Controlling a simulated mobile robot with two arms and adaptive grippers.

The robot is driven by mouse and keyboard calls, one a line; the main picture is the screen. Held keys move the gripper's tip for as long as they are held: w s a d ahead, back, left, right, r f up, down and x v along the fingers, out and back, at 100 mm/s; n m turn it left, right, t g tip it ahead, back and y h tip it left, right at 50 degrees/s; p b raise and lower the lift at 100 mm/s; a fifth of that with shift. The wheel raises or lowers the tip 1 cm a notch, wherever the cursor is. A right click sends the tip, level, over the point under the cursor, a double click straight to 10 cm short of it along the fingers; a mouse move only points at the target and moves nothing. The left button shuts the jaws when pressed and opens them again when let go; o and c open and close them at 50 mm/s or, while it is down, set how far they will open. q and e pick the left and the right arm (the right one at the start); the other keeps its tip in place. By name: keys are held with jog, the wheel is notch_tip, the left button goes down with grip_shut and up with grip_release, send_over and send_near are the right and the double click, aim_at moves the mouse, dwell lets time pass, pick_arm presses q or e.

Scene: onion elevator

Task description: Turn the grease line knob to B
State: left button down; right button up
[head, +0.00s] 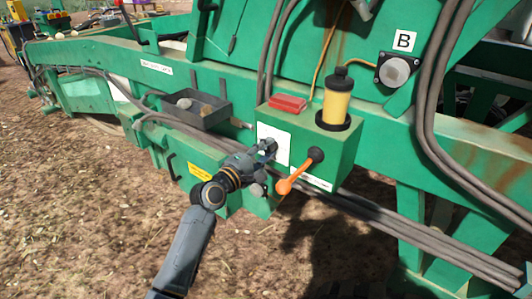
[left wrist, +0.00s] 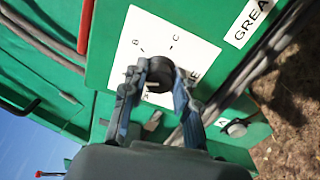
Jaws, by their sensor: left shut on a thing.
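The grease line knob (left wrist: 158,84) is a dark round knob on a white label plate (left wrist: 175,45) on the front of a green box. In the left wrist view the letters B and C show on the plate beyond the knob. The knob's pointer direction cannot be made out. My left gripper (left wrist: 155,75) has a finger on each side of the knob and is shut on it. In the head view the left gripper (head: 265,149) reaches the plate (head: 274,146) and hides most of the knob. My right gripper is not in view.
An orange lever with a black ball (head: 298,172) stands just right of the gripper. A yellow grease cup (head: 337,99) and a red block (head: 288,103) sit on the box. A grey tray (head: 197,111) is to the left. Hoses (head: 160,119) run along the machine.

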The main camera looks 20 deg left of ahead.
pick_arm(q)
jog(key=m+b, duration=0.1)
jog(key=m, duration=0.4)
jog(key=shift+f+m, duration=0.15)
jog(key=shift+m, duration=0.15)
jog(key=m, duration=0.4)
jog(key=shift+b, duration=0.35)
jog(key=shift+m, duration=0.4)
jog(key=c, duration=1)
grip_release()
jog(key=v, duration=1.2)
